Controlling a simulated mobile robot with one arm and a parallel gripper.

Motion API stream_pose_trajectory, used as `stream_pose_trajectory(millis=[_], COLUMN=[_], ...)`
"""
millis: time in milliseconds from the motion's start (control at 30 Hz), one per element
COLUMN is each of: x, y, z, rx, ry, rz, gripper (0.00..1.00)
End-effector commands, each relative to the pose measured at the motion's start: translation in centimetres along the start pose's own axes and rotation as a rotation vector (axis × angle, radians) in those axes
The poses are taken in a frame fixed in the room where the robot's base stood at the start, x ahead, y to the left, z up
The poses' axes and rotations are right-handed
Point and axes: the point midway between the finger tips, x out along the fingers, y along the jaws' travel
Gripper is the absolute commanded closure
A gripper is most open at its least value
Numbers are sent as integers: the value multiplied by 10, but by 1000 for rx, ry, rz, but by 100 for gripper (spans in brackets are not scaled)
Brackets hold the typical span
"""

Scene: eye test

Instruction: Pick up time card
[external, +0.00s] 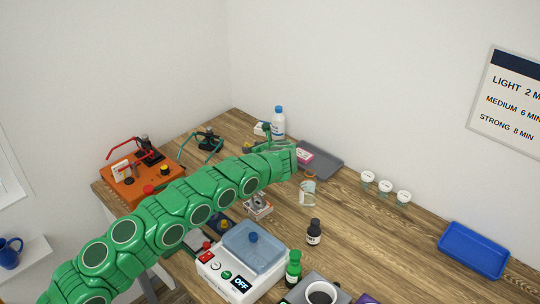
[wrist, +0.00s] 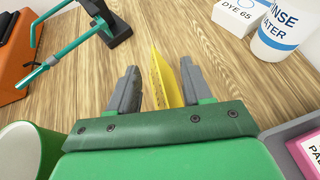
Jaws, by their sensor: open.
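A yellow upright card (wrist: 163,78), which looks like the time card, stands on the wooden table between the two grey fingers of my gripper (wrist: 158,88) in the wrist view. The fingers are open, one on each side of it. The card is nearer the right finger; I cannot tell whether they touch. Its lower part is hidden by my gripper, and its writing is too small to read.
A rinse water bottle (wrist: 285,28) and a dye box (wrist: 241,14) stand at upper right. A green-armed stand (wrist: 105,25) is at upper left. A pink box (external: 305,157) lies in a grey tray (external: 326,165). An orange device (external: 135,187) is left; a blue tray (external: 472,250) is right.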

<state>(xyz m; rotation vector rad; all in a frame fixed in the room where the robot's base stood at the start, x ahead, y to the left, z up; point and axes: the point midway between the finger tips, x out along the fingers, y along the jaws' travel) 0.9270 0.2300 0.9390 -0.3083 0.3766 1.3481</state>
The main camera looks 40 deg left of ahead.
Motion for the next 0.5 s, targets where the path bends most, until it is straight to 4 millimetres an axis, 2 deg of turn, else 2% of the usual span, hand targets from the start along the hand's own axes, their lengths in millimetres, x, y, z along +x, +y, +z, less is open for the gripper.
stream_pose_trajectory(millis=[67, 367, 400, 500], x=[0, 0, 0, 0], y=[0, 0, 0, 0], z=[0, 0, 0, 0], rx=[0, 0, 0, 0], ry=[0, 0, 0, 0], rz=[0, 1, 1, 1], gripper=[51, 97, 100, 100])
